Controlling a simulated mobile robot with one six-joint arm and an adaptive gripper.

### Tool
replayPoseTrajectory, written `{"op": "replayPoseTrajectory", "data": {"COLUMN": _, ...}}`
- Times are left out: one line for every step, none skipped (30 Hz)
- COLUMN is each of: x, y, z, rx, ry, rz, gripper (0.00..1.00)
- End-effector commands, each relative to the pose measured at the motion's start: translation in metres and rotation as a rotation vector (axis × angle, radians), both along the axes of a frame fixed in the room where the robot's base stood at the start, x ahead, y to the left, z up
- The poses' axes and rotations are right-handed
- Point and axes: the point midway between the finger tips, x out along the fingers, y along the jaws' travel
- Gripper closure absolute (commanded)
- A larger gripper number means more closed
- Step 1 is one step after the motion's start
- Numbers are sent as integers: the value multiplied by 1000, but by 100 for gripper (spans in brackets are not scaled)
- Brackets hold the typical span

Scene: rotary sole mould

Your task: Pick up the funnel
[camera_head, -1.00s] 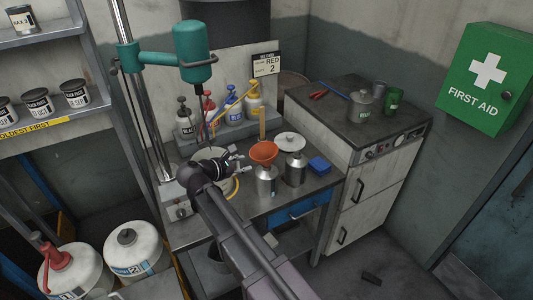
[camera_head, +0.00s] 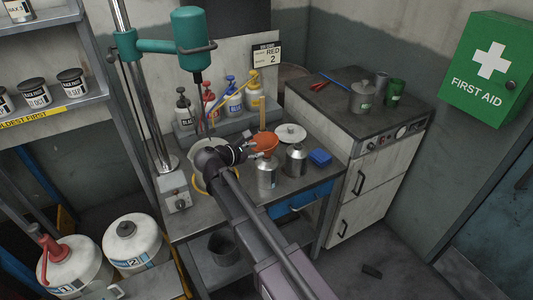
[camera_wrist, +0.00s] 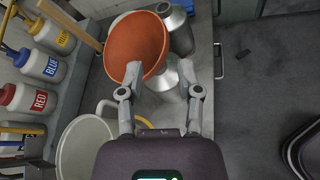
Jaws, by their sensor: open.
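The orange funnel (camera_head: 267,142) sits mouth up on top of a silver metal can (camera_head: 266,177) on the bench. In the wrist view the funnel (camera_wrist: 134,44) shows as a wide cone, upper left of my gripper (camera_wrist: 161,78). My gripper is open and empty. Its left finger overlaps the near rim of the funnel in the picture; I cannot tell if they touch. Its right finger is to the right of the rim. In the head view my gripper (camera_head: 252,146) is close to the funnel's left side. The funnel's spout is hidden.
A second silver can (camera_head: 296,160) stands right of the funnel, near a blue block (camera_head: 319,157). Pump bottles (camera_head: 234,98) stand behind, with a wooden stick (camera_head: 262,113) upright near the funnel. A white bucket (camera_wrist: 84,147) is left of my gripper in the wrist view.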

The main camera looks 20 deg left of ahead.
Motion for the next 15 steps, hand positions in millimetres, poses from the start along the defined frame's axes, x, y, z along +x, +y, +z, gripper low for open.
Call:
{"op": "replayPoseTrajectory", "data": {"x": 7, "y": -3, "z": -5, "rx": 1, "ry": 1, "rz": -2, "gripper": 55}}
{"op": "replayPoseTrajectory", "data": {"x": 10, "y": -4, "z": -6, "rx": 0, "ry": 0, "rz": -3, "gripper": 55}}
{"op": "replayPoseTrajectory", "data": {"x": 13, "y": -6, "z": -8, "rx": 0, "ry": 1, "rz": -2, "gripper": 55}}
{"op": "replayPoseTrajectory", "data": {"x": 15, "y": -7, "z": -8, "rx": 0, "ry": 1, "rz": -2, "gripper": 55}}
{"op": "replayPoseTrajectory", "data": {"x": 17, "y": -8, "z": -9, "rx": 0, "ry": 0, "rz": -1, "gripper": 55}}
{"op": "replayPoseTrajectory", "data": {"x": 19, "y": -9, "z": -9, "rx": 0, "ry": 0, "rz": -1, "gripper": 55}}
{"op": "replayPoseTrajectory", "data": {"x": 20, "y": -9, "z": -9, "rx": 0, "ry": 0, "rz": -1, "gripper": 55}}
{"op": "replayPoseTrajectory", "data": {"x": 21, "y": -10, "z": -10, "rx": 0, "ry": 0, "rz": 0, "gripper": 55}}
{"op": "replayPoseTrajectory", "data": {"x": 21, "y": -10, "z": -10, "rx": 0, "ry": 0, "rz": 0, "gripper": 55}}
{"op": "replayPoseTrajectory", "data": {"x": 22, "y": -10, "z": -9, "rx": 0, "ry": 0, "rz": 0, "gripper": 55}}
{"op": "replayPoseTrajectory", "data": {"x": 22, "y": -10, "z": -9, "rx": 0, "ry": 0, "rz": 0, "gripper": 55}}
{"op": "replayPoseTrajectory", "data": {"x": 22, "y": -10, "z": -9, "rx": 0, "ry": 0, "rz": 0, "gripper": 55}}
{"op": "replayPoseTrajectory", "data": {"x": 22, "y": -10, "z": -9, "rx": 0, "ry": 0, "rz": 0, "gripper": 55}}
{"op": "replayPoseTrajectory", "data": {"x": 22, "y": -10, "z": -9, "rx": 0, "ry": 0, "rz": 0, "gripper": 55}}
{"op": "replayPoseTrajectory", "data": {"x": 22, "y": -10, "z": -9, "rx": 0, "ry": 0, "rz": -1, "gripper": 55}}
